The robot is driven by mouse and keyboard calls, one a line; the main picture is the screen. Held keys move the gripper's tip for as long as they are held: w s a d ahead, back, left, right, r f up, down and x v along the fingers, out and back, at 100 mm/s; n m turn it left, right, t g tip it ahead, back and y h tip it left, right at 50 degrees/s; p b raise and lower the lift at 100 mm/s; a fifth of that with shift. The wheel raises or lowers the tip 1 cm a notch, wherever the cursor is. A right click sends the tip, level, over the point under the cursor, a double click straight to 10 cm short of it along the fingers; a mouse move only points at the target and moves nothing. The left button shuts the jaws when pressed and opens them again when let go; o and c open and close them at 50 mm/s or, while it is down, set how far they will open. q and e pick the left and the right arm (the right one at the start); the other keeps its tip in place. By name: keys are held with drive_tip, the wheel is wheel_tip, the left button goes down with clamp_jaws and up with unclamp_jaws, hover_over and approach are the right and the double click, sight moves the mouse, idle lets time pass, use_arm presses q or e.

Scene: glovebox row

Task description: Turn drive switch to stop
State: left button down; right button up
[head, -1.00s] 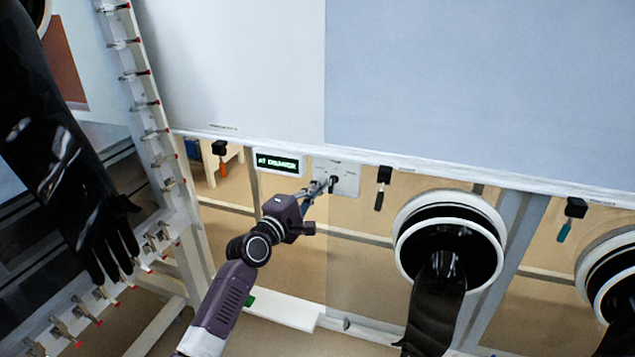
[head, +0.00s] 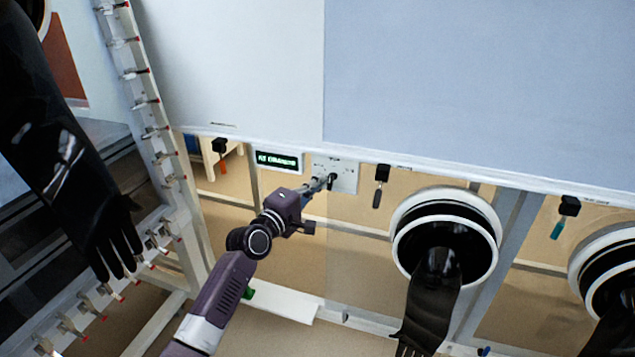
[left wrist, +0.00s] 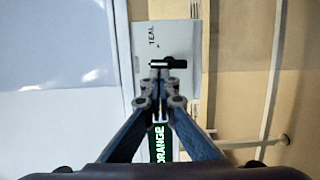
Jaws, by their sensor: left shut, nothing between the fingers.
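The drive switch (head: 331,181) is a small black lever on a light grey panel (head: 346,176) under the big white cabinet front. In the left wrist view the switch (left wrist: 170,63) is a black bar lying crosswise on the panel (left wrist: 182,30), near the printed word TEAL. My left gripper (head: 322,184) is shut and empty, its tips right at the switch. In the left wrist view its fingertips (left wrist: 160,72) meet at the bar's left part; I cannot tell whether they touch it. My right gripper is not in view.
A black-gloved port (head: 445,240) is at right. Coloured tags hang from black clips (head: 381,173). A long black glove (head: 60,150) hangs at left.

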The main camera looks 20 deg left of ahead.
use_arm(q)
drive_tip(key=shift+s+d+f, duration=0.15)
drive_tip(key=shift+d, duration=0.25)
drive_tip(key=v, duration=1.2)
drive_tip(key=shift+a+r, duration=0.2)
drive_tip(key=shift+a, duration=0.2)
